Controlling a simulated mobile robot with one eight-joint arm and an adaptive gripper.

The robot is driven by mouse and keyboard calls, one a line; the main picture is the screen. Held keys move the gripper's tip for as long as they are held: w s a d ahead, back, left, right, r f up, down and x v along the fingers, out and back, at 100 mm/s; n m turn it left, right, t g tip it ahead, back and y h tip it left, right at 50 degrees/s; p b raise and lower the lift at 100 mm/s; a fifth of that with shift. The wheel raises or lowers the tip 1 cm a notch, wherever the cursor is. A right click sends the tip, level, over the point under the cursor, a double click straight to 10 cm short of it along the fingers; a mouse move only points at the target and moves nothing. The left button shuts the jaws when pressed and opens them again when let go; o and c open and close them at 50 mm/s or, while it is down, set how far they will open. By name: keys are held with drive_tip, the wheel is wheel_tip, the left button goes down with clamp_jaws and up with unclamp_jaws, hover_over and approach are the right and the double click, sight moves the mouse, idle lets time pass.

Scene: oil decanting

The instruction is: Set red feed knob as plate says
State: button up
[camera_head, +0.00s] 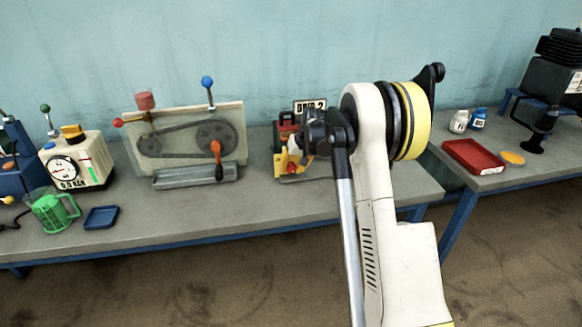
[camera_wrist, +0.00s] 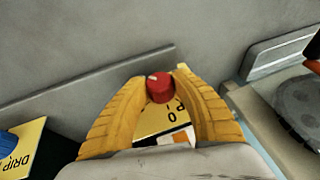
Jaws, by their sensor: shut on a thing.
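The red feed knob (camera_wrist: 160,88) sits between the yellow fingers of my gripper (camera_wrist: 160,78) in the wrist view, with a white mark on its upper left. My gripper is shut on it. A yellow dial face with a "0" (camera_wrist: 172,117) shows beside the knob; the rest of the scale is hidden. In the head view the red knob (camera_head: 292,168) shows low on the front of the yellow device (camera_head: 280,165), with my gripper (camera_head: 298,160) at it. The plate (camera_head: 310,105) above the device reads "DRIP 2".
A blue knob (camera_wrist: 8,142) with a "DRIP" label shows at the left in the wrist view. A belt-and-pulley machine (camera_head: 185,135) with an orange handle stands left of the device. A red tray (camera_head: 473,157) lies on the right table. Bare bench lies in front of the device.

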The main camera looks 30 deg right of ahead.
drive_tip(key=shift+y, duration=0.5)
drive_tip(key=o, duration=1.2)
drive_tip(key=shift+f, duration=0.1)
drive_tip(key=v, duration=1.2)
drive_tip(key=shift+s+a, duration=0.1)
drive_tip(key=shift+s, duration=0.1)
